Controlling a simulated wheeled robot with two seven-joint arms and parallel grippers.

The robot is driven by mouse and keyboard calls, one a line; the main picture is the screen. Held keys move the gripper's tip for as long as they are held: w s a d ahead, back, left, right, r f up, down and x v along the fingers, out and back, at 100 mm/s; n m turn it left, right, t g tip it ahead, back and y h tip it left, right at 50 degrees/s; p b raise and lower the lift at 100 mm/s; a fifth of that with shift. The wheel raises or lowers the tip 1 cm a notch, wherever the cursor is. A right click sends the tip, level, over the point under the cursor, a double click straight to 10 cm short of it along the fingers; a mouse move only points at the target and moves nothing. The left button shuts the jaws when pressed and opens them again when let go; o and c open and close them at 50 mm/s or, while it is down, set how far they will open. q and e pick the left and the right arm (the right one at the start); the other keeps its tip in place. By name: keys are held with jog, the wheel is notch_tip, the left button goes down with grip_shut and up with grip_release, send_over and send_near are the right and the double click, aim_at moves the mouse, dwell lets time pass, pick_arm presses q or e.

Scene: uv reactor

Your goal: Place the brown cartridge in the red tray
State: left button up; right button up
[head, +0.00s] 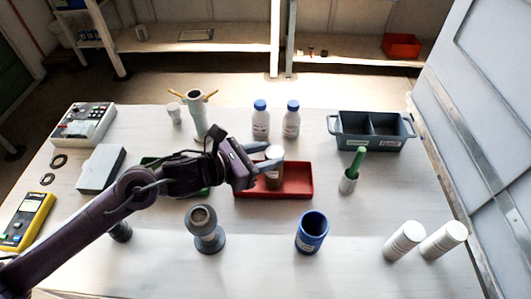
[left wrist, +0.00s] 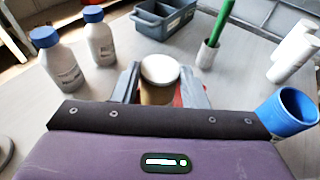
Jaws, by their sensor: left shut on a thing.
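The brown cartridge (head: 274,179) has a white lid and stands upright between the fingers of my left gripper (head: 268,162). In the left wrist view the cartridge (left wrist: 158,95) shows its white lid between the two grey fingers, which are shut on it. The red tray (head: 302,192) lies at the middle of the table, and the cartridge appears over its inside. I cannot tell whether the cartridge touches the tray's floor. A bit of the red tray (left wrist: 178,99) shows beside the right finger. My right gripper is not in view.
A green tray (head: 202,191) is partly hidden behind my left arm. Two blue-capped bottles (head: 261,121) stand behind the red tray. A grey divided bin (head: 370,146), a cup with a green-handled tool (head: 348,183), a blue cup (head: 311,238) and white cylinders (head: 404,240) stand around it.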

pick_arm(q)
jog(key=shift+f, duration=0.2)
jog(key=o, duration=1.3)
jog(key=shift+r, duration=0.1)
jog(key=shift+r, duration=0.2)
jog(key=shift+b+v, duration=1.5)
jog(key=shift+v, duration=4.45)
